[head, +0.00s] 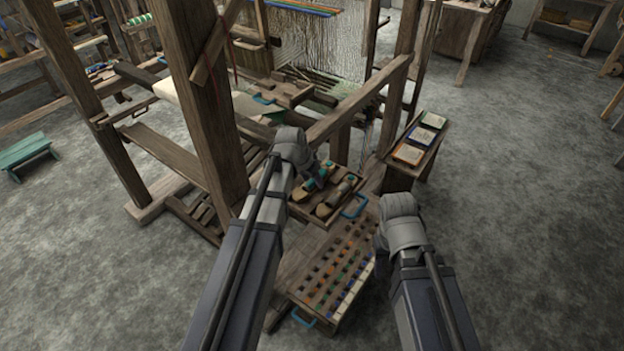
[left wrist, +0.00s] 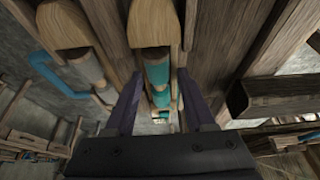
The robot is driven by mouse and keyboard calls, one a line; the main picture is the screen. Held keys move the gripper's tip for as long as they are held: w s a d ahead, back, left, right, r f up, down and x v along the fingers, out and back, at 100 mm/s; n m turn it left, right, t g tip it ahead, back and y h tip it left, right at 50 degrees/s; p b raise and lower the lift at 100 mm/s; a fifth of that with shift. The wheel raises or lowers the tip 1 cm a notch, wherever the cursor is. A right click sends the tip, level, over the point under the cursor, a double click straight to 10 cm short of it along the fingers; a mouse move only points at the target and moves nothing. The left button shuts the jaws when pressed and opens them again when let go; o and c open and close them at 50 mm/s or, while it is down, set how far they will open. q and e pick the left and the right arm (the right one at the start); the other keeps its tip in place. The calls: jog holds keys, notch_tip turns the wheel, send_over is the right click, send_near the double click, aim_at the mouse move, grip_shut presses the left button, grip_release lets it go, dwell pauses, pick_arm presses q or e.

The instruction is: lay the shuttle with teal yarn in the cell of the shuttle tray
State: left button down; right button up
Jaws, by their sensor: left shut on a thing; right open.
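The shuttle with teal yarn (left wrist: 157,76) is between the two fingers of my left gripper (left wrist: 158,108) in the left wrist view. Its pale wooden end points to the top of that view. In the head view the left gripper (head: 316,178) is shut on this shuttle at the shuttle tray (head: 299,211), partly covering it. I cannot tell whether the shuttle touches the tray floor. A second shuttle with greyish yarn (head: 338,197) lies beside it, and shows in the left wrist view (left wrist: 84,66). My right gripper (head: 383,258) is open, its fingers mostly hidden, to the tray's lower right.
A blue handle (head: 354,206) sticks out of the tray's right side. A bobbin board (head: 325,290) stands in front of the tray. Loom posts (head: 205,100) rise close to the left arm. A bench with cards (head: 418,146) stands to the right; open floor lies beyond.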

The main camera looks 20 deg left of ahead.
pick_arm(q)
jog(key=shift+f+b, duration=0.4)
jog(key=shift+f, duration=0.2)
jog(key=shift+c, duration=0.9)
grip_release()
jog(key=shift+r, duration=0.1)
jog(key=p+v, duration=0.7)
jog(key=shift+s+r, duration=0.1)
jog(key=shift+r, duration=0.3)
jog(key=shift+f, duration=0.1)
